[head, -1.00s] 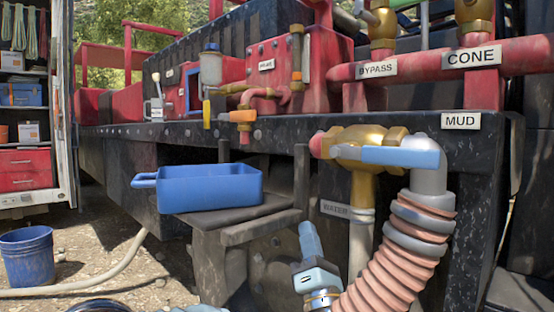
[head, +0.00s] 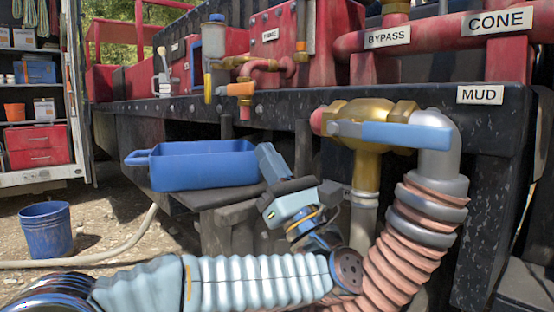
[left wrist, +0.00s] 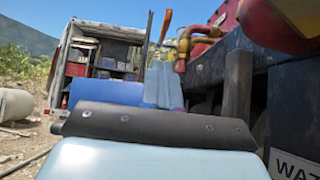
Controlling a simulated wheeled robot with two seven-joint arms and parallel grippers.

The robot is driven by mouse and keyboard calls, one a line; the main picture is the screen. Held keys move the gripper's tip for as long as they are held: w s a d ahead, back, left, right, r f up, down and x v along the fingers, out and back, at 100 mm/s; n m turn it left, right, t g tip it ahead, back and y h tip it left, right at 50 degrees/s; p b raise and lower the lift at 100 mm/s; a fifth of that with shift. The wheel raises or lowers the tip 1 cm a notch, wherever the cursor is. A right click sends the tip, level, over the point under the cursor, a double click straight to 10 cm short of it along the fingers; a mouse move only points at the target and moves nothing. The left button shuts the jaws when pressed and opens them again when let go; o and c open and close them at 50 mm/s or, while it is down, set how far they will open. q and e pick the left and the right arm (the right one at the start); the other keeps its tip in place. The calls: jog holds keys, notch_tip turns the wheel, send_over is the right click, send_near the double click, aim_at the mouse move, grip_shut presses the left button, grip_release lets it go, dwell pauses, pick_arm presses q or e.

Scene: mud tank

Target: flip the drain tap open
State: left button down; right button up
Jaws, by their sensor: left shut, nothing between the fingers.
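No label in view reads drain. A small tap with an orange lever (head: 240,89) and a short red spout sits on the tank's front edge, behind and above the blue tray (head: 200,184). Its lever lies roughly level. My left gripper (head: 268,160) is shut and empty, its fingers pointing up and left at the tray's right end, below and apart from the tap. In the left wrist view, the closed fingers (left wrist: 160,85) show with an orange lever (left wrist: 165,25) beyond them. My right gripper is not in view.
A brass valve (head: 365,112) with a blue lever (head: 405,135) and a ribbed hose (head: 395,255) stands to the right of my left gripper. A yellow-handled sight glass (head: 213,50) is left of the orange lever. A blue bucket (head: 46,230) stands on the ground.

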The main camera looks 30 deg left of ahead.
pick_arm(q)
jog(key=p, duration=0.2)
send_near(234, 90)
notch_tip(234, 90, up, 3)
jog(key=shift+a+r+p, duration=0.1)
jog(key=shift+a+p, duration=0.05)
jog(key=shift+p, duration=0.15)
jog(key=shift+r+b, duration=0.8)
jog(key=shift+b, duration=0.25)
